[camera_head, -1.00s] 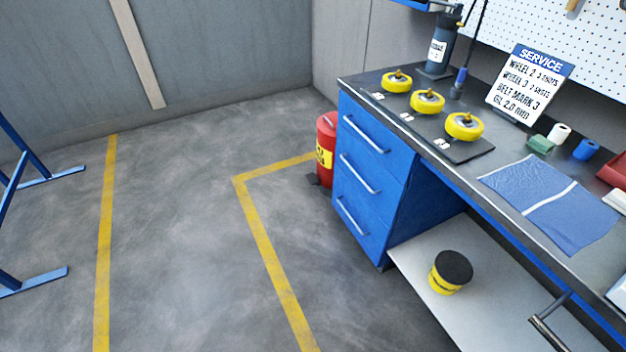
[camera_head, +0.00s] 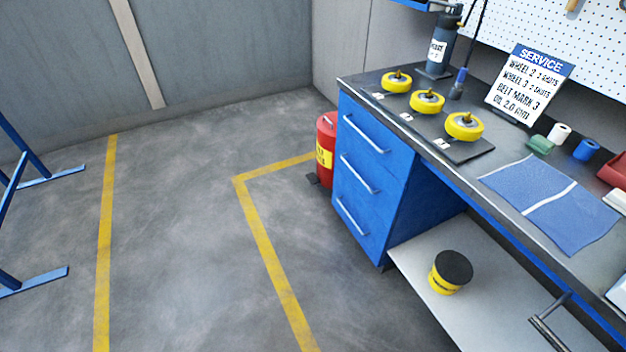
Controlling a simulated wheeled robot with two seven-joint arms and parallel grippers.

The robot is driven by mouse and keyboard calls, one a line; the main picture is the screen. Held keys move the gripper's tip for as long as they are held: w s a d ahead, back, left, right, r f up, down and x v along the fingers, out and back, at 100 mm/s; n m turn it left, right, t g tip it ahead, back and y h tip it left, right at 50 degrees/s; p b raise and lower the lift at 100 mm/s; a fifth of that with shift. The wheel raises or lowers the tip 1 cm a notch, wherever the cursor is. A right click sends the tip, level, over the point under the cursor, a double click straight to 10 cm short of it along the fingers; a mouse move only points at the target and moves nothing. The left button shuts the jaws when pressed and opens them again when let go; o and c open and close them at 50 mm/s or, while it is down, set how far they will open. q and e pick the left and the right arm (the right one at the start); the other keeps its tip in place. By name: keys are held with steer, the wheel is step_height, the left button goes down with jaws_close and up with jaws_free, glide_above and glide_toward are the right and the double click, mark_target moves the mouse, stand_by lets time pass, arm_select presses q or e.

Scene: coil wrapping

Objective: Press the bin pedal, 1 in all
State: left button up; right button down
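A red bin (camera_head: 326,150) with a yellow label stands on the floor against the left side of the blue drawer cabinet. The cabinet hides its right part. A small dark pedal (camera_head: 312,179) shows low at the bin's front left, near the floor. The bin's lid looks closed. Neither of my grippers is in this view.
The blue drawer cabinet (camera_head: 372,175) and workbench (camera_head: 470,180) fill the right side. Yellow wheels (camera_head: 427,101) and a service sign (camera_head: 529,85) stand on top. A blue metal stand (camera_head: 40,280) is at the left. The floor (camera_head: 180,230) between is clear.

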stand_by(0.3)
arm_select(q)
jaws_close()
stand_by(1.6)
